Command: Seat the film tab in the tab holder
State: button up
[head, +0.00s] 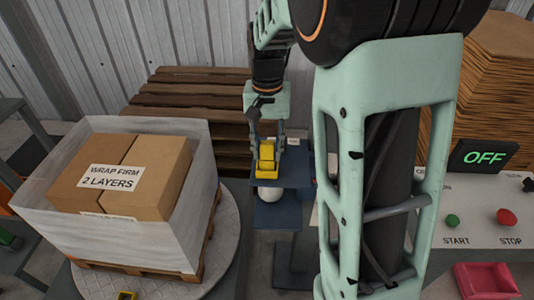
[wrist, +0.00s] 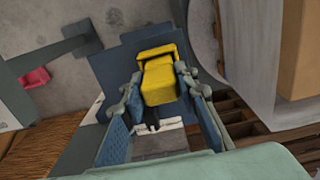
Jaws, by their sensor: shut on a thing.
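My gripper (head: 266,143) is low over a dark blue stand (head: 294,178), just in front of the wooden pallets. It is shut on a yellow blocky piece, which I take for the film tab (head: 266,157). In the wrist view the film tab (wrist: 160,82) sits between the fingertips of my gripper (wrist: 161,88), with the blue stand's top below it. I cannot tell whether the tab touches the stand. A small yellow and black piece (head: 127,296) is cut off at the bottom edge of the head view. I cannot tell whether it is the tab holder.
A film-wrapped pallet load (head: 130,235) of cardboard boxes stands on a round turntable (head: 228,225) at left. A white roll-like thing (head: 268,193) is under the tab. A control panel (head: 470,222) and a red tray (head: 487,281) are at right. Wooden pallets (head: 185,100) are behind.

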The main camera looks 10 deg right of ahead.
jog(key=shift+f, duration=0.2)
jog(key=o, duration=1.1)
jog(key=shift+o, duration=0.2)
jog(key=shift+r, duration=0.15)
notch_tip(320, 180, up, 12)
jog(key=shift+r, duration=0.1)
